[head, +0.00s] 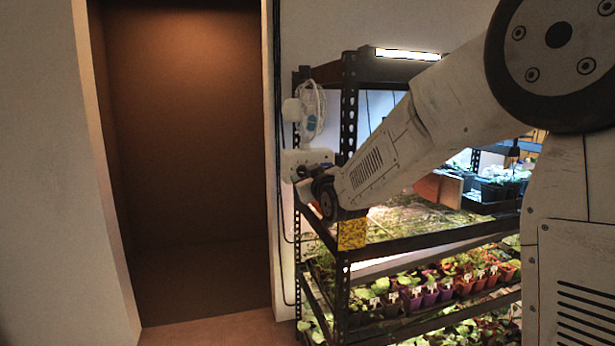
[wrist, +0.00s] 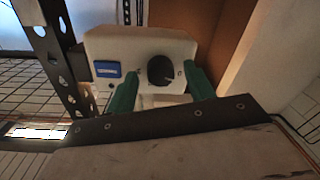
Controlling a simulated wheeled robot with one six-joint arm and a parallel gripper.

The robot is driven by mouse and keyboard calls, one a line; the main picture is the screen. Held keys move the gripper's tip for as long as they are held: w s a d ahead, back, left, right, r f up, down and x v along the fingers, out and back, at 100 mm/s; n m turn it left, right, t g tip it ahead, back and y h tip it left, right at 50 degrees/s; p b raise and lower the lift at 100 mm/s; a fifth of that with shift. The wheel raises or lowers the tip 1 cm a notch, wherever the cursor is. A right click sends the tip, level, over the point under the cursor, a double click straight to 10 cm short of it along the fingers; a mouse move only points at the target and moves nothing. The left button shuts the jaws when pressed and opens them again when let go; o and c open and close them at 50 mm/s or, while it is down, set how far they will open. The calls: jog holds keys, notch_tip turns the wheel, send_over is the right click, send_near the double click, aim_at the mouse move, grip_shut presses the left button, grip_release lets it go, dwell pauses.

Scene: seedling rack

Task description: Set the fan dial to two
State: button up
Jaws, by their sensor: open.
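The fan dial (wrist: 160,70) is a round black knob on a white control box (wrist: 112,46) with a blue label or display on its left. My gripper (wrist: 162,82) is open in the wrist view, with one green finger on either side of the dial, apart from it. The dial's pointer and the marks beside it are too small to read. In the head view the white box (head: 292,160) is by the rack's left post, partly hidden by my wrist. The white fan (head: 311,110) is above it.
The black metal rack (head: 348,100) holds seedling pots (head: 430,292) on its lower shelves under lights. A yellow card (head: 352,234) hangs at the front corner, below my wrist. A brown doorway recess (head: 190,160) is open to the left. A perforated post (wrist: 50,50) stands left of the box.

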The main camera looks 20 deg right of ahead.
jog(key=shift+w, duration=0.25)
jog(key=shift+c, duration=0.3)
jog(key=c, duration=0.9)
